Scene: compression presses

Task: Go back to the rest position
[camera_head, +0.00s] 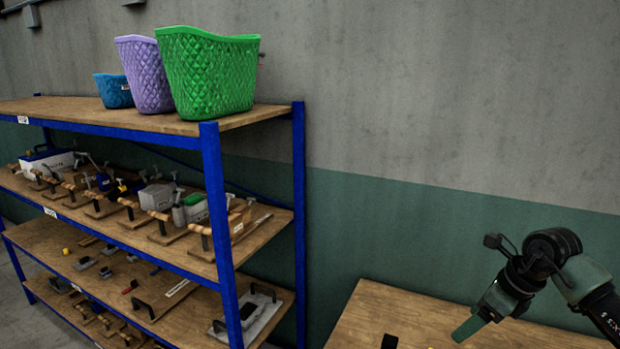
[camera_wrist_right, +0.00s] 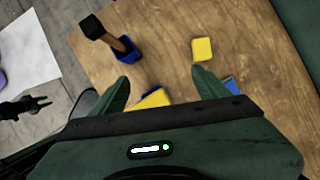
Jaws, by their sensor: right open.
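My right gripper (camera_head: 474,325) is at the lower right of the head view, above the wooden table. In the right wrist view its two green fingers (camera_wrist_right: 162,90) are spread apart with nothing held between them. My left gripper does not show in the head view; a dark claw-like shape (camera_wrist_right: 25,107) at the left edge of the right wrist view is too small to identify.
The wooden table (camera_head: 400,310) bears a yellow block (camera_wrist_right: 202,49), a blue block with a wooden-handled, black-headed tool (camera_wrist_right: 122,45) and other yellow and blue pieces. A blue-framed shelf (camera_head: 215,190) at left holds presses and green (camera_head: 207,75), purple (camera_head: 145,75) and blue baskets (camera_head: 113,92).

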